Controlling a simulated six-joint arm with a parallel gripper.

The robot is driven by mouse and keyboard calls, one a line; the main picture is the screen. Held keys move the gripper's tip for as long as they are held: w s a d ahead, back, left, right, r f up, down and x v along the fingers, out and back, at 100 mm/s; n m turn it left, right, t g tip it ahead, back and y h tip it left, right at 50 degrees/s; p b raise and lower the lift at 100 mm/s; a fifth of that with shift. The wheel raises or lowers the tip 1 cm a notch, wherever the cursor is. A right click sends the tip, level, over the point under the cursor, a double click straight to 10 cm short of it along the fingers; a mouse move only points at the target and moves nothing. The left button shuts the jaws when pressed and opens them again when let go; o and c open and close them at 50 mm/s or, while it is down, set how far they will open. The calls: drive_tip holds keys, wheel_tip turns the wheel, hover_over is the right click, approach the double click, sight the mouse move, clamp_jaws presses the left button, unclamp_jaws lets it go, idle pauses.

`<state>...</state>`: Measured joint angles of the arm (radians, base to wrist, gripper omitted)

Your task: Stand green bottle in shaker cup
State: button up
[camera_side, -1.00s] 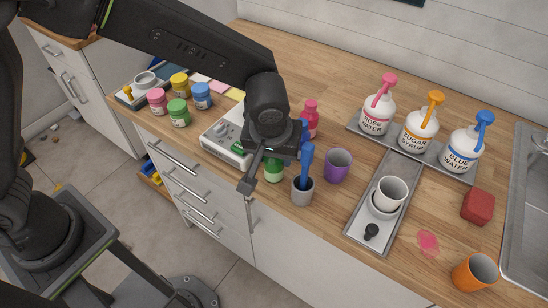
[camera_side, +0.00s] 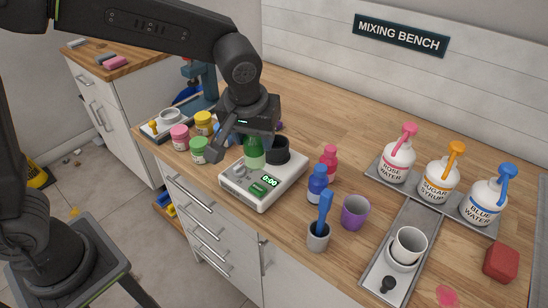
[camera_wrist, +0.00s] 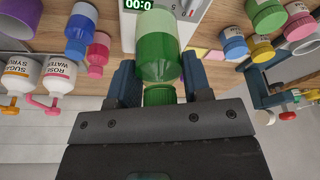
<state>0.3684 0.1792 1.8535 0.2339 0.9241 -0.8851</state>
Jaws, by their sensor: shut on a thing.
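The green bottle (camera_side: 254,157), with a pale upper band in the wrist view, hangs upright below my gripper (camera_side: 250,139). In the wrist view my gripper (camera_wrist: 158,90) is shut on the bottle's green cap, one dark blue finger on each side, and the bottle (camera_wrist: 157,52) points away from the camera. The shaker appears to be the white machine (camera_side: 258,194) with a timer display and dials. A dark round cup (camera_side: 276,153) on its top seems to be the shaker cup. The bottle is over the machine, just left of the cup, not inside it. In the wrist view the cup is hidden.
Red (camera_side: 328,160) and blue (camera_side: 317,185) bottles stand right of the machine. A grey cup with a blue tool (camera_side: 319,240) and a purple cup (camera_side: 355,213) stand nearer. Pink, yellow and green jars (camera_side: 199,150) stand left. Syrup bottles (camera_side: 438,180) stand farther right.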

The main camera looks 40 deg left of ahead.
drive_tip(key=w+a+r, duration=0.3)
drive_tip(key=a, duration=0.3)
drive_tip(key=w+a+r, duration=0.3)
drive_tip(key=a+r, duration=0.1)
drive_tip(key=a, duration=0.3)
drive_tip(key=shift+n, duration=0.4)
drive_tip(key=shift+w+d+f, duration=0.55)
drive_tip(key=shift+d+f, duration=1.25)
drive_tip(key=shift+d, duration=0.05)
drive_tip(key=shift+w+d+f, duration=0.55)
drive_tip(key=shift+d+f, duration=1.25)
drive_tip(key=shift+d, duration=0.05)
drive_tip(key=shift+w+d+f, duration=0.55)
drive_tip(key=shift+d+f, duration=1.25)
drive_tip(key=shift+d, duration=0.05)
drive_tip(key=shift+f, duration=0.2)
drive_tip(key=shift+f, duration=0.15)
drive_tip(key=o, duration=0.9)
drive_tip(key=shift+o, duration=0.2)
